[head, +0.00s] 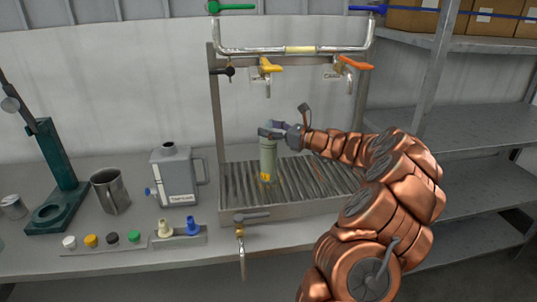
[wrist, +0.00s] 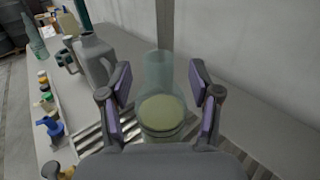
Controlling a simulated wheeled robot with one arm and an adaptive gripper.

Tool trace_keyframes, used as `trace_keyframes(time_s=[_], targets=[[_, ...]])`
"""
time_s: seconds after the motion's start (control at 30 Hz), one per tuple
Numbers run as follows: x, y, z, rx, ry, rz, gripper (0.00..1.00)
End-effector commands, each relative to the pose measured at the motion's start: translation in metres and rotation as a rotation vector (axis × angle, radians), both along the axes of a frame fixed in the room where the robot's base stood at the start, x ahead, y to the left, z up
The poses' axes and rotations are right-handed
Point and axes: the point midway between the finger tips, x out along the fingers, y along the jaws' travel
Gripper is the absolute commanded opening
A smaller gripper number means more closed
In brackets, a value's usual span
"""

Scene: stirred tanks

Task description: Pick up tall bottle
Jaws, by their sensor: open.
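The tall bottle (head: 268,158) is pale green with a yellow mark low on its side. It stands upright on the ribbed drain tray (head: 228,190) in the head view. In the wrist view the bottle (wrist: 160,115) looks clear with an olive-green disc inside its outline. My gripper (head: 272,131) is at the bottle's upper end. In the wrist view my gripper (wrist: 160,86) is open, with one finger on each side of the bottle and visible gaps between. The bottle's top is partly hidden by the gripper in the head view.
A pipe frame with several taps (head: 266,66) rises behind the tray. A grey jug (head: 174,178), a steel mug (head: 110,191), a green stand (head: 57,165) and a row of coloured caps (head: 91,240) are to the left. A front tap (head: 241,232) projects below the tray. Shelves (head: 470,140) stand right.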

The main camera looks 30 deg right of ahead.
Motion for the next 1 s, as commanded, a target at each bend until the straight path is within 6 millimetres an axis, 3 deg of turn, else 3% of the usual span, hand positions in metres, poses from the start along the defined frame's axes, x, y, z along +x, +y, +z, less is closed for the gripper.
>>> trace_keyframes(time_s=[0.3,0.9,1.0], targets=[[0.0048,0.0029,-0.0004,0.0,0.0,0.001,0.63],[0.0046,0.0031,-0.0006,0.0,0.001,0.001,0.0],[0.0046,0.0031,-0.0008,0.0,0.001,0.002,0.0]])
